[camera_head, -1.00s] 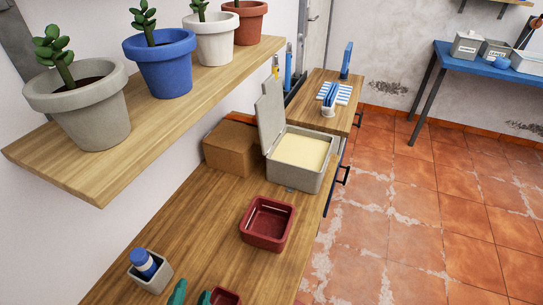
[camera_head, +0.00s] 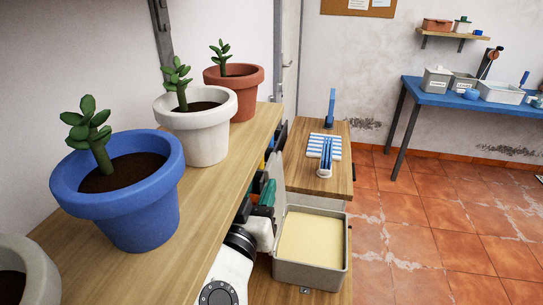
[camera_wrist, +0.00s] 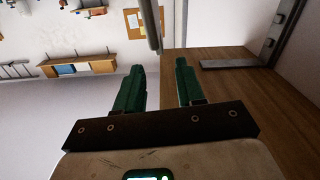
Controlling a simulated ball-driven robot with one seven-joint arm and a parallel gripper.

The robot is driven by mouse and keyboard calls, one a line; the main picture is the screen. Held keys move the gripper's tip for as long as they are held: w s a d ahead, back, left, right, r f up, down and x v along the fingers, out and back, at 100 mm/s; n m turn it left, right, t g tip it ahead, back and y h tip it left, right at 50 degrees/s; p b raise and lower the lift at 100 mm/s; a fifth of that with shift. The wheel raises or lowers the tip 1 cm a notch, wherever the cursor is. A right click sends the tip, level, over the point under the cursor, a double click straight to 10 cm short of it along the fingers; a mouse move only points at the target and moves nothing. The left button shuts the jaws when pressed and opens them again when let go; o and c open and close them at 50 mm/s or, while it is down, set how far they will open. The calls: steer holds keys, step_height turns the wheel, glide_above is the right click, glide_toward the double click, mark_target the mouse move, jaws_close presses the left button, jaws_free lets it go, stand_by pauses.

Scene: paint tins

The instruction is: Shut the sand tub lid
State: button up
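The sand tub (camera_head: 310,276) is a grey box filled level with cream sand on the bench. Its lid (camera_head: 278,182) stands up, open, along the tub's left side. My gripper (camera_head: 264,200), with green fingers, is left of the lid, close to it; the shelf and my arm hide part of it. Whether it touches the lid cannot be told. In the wrist view my gripper (camera_wrist: 158,80) has its two green fingers apart with a gap between them. A grey upright bar shows beyond the gap; I cannot tell what it is.
A wooden shelf (camera_head: 185,225) with potted plants, including a blue pot (camera_head: 135,215), overhangs the bench at left. Tiled floor (camera_head: 420,225) is open at right.

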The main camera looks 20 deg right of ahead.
mark_target(269, 161)
steer(key=p+x, duration=0.2)
steer(key=x, duration=0.7)
steer(key=shift+w+d, duration=0.25)
steer(key=shift+w, duration=0.05)
jaws_close()
